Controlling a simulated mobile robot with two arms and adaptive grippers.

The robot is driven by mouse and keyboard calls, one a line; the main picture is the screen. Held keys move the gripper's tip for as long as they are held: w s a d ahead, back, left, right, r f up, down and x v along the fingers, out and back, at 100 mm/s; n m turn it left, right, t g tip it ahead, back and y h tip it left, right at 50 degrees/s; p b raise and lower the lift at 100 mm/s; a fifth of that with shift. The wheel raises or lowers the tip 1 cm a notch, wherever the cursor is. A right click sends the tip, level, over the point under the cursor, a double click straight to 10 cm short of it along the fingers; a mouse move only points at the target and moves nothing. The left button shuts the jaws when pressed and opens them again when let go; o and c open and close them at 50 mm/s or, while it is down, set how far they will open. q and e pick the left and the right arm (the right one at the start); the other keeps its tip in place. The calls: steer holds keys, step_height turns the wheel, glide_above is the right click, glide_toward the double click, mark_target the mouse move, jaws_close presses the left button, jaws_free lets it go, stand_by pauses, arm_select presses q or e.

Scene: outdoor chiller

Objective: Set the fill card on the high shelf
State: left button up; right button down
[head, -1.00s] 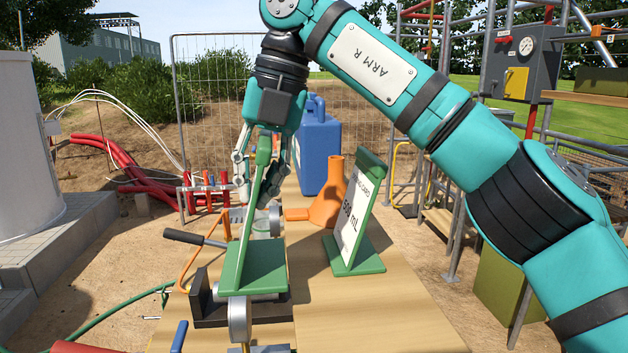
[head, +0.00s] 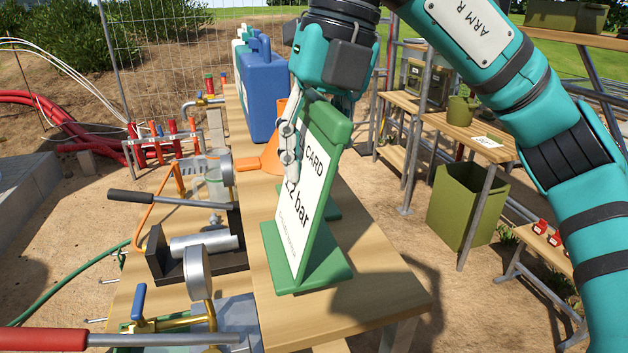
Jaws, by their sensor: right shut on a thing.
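My right gripper (head: 318,150) is shut on the upper part of a green stand card (head: 312,210). Its white face shows "CARD" and "2 bar"; the first word and part of the number are hidden by the finger. The card's green foot is over the bench's near right part; I cannot tell whether it touches the wood. Another green foot (head: 330,209) shows behind it, where the "500 mL" card stood earlier; that card's face is hidden. A high wooden shelf (head: 590,42) is at the top right, with olive boxes on it. My left gripper is not in view.
The bench (head: 375,285) also bears an orange funnel (head: 272,150), a blue canister (head: 262,95) and a pump with a gauge (head: 197,275). A lower shelf (head: 445,122) holds an olive mug (head: 461,109) and a white label. An olive bin (head: 465,205) stands below.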

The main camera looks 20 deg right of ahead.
mark_target(315, 188)
steer(key=shift+s+d+f+p, duration=0.35)
steer(key=shift+s+f+p, duration=0.05)
steer(key=shift+s, duration=0.05)
step_height(315, 188, down, 2)
steer(key=shift+f+p, duration=0.15)
steer(key=shift+p, duration=0.3)
steer(key=shift+d+f, duration=0.1)
steer(key=shift+f, duration=0.1)
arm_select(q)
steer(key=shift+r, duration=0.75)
arm_select(e)
steer(key=shift+f, duration=0.1)
steer(key=c, duration=1.9)
jaws_free()
steer(key=shift+f, duration=0.1)
steer(key=shift+c, duration=0.2)
steer(key=o, duration=0.5)
steer(key=shift+c, duration=0.2)
